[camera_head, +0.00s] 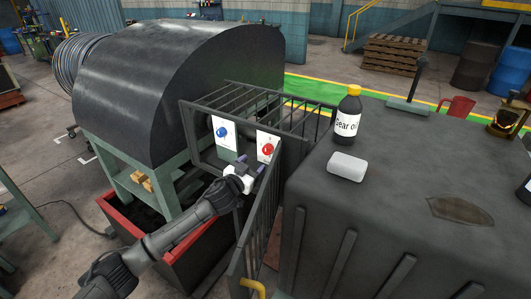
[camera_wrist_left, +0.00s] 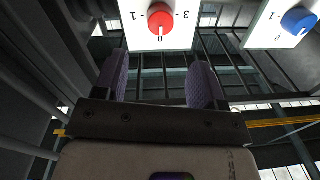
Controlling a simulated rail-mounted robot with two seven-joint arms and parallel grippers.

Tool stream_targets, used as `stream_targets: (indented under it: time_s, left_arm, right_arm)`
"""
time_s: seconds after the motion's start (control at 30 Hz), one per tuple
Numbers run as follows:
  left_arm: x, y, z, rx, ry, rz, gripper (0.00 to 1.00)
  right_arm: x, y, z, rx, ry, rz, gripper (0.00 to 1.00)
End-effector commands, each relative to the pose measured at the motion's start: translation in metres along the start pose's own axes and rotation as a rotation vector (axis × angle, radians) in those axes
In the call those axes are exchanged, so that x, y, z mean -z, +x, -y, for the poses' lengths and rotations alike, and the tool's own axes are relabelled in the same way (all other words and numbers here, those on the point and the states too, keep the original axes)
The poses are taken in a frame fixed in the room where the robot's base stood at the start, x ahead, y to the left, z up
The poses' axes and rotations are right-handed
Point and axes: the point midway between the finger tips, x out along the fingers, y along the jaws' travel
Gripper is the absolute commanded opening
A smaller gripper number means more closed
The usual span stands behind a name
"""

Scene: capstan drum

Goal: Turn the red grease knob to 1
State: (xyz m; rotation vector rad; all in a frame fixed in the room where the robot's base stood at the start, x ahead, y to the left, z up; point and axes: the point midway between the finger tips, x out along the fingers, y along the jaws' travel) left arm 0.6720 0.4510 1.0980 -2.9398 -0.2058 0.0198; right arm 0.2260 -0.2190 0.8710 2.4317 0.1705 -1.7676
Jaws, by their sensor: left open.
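My left gripper (camera_head: 257,164) is open and empty just in front of and below the plate in the head view. In the left wrist view its two purple fingers (camera_wrist_left: 161,68) stand apart, short of the knob. My right gripper is not in view.
A blue knob (camera_head: 221,132) on another white plate is left of the red one; it is at top right in the wrist view (camera_wrist_left: 299,20). Guard bars (camera_head: 262,215) run close beside my gripper.

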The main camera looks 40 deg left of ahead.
Motion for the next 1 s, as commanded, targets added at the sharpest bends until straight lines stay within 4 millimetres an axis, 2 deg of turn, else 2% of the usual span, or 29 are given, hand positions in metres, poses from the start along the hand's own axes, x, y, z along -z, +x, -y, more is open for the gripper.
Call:
stream_targets:
  time_s: [0.2,0.5,0.7,1.0]
  left_arm:
    - [0.001,0.04,0.0,0.002,0.001,-0.001,0.64]
    - [0.0,0.075,0.0,0.001,0.001,0.0,0.64]
    - [0.0,0.087,0.0,0.001,0.001,0.0,0.64]
    - [0.0,0.091,0.0,0.0,0.002,0.0,0.64]
  right_arm:
    - [-0.001,0.003,0.002,0.005,0.005,0.0,0.43]
    - [-0.002,0.006,0.003,0.008,0.008,0.0,0.43]
    - [-0.002,0.007,0.003,0.008,0.008,0.0,0.43]
    - [-0.003,0.007,0.001,0.003,0.002,0.001,0.43]
